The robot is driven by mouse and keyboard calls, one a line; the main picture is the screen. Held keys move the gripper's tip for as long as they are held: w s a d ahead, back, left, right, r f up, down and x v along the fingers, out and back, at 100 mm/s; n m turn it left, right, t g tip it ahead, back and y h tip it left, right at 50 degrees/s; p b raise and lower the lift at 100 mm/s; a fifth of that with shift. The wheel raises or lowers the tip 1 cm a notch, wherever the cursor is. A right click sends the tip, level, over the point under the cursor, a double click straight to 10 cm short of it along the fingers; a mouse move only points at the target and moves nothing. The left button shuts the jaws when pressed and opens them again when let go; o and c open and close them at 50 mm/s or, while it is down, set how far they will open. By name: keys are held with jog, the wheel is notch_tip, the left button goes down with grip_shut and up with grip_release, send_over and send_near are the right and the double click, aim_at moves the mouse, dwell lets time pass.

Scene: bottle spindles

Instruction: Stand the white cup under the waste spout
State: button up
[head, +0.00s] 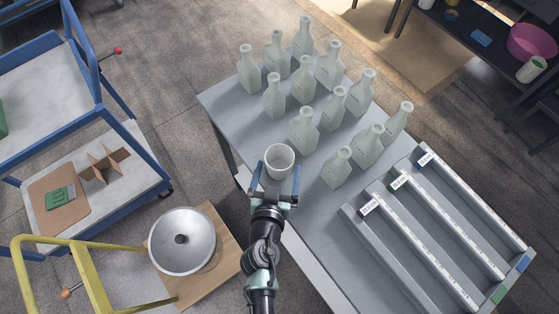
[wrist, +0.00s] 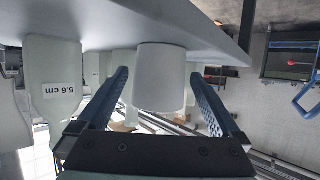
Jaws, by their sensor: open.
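The white cup (head: 279,158) stands upright near the left edge of the grey table, with its open mouth up. My gripper (head: 277,178) is open, with its two fingers on either side of the near part of the cup. In the wrist view the cup (wrist: 160,75) appears upside down between the open fingers (wrist: 163,95), with gaps on both sides. I cannot make out a waste spout for certain. A round metal bowl (head: 196,258) with a dark centre sits on a wooden board at lower left.
Several pale bottles (head: 303,130) stand close behind and right of the cup; one in the wrist view bears a "5.6 cm" label (wrist: 60,90). A grey rack (head: 405,235) with labelled channels fills the table's right. A blue cart (head: 120,185) and yellow rail (head: 70,243) are left.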

aim_at(281, 156)
jog(key=shift+x, duration=1.6)
jog(key=c, duration=1.2)
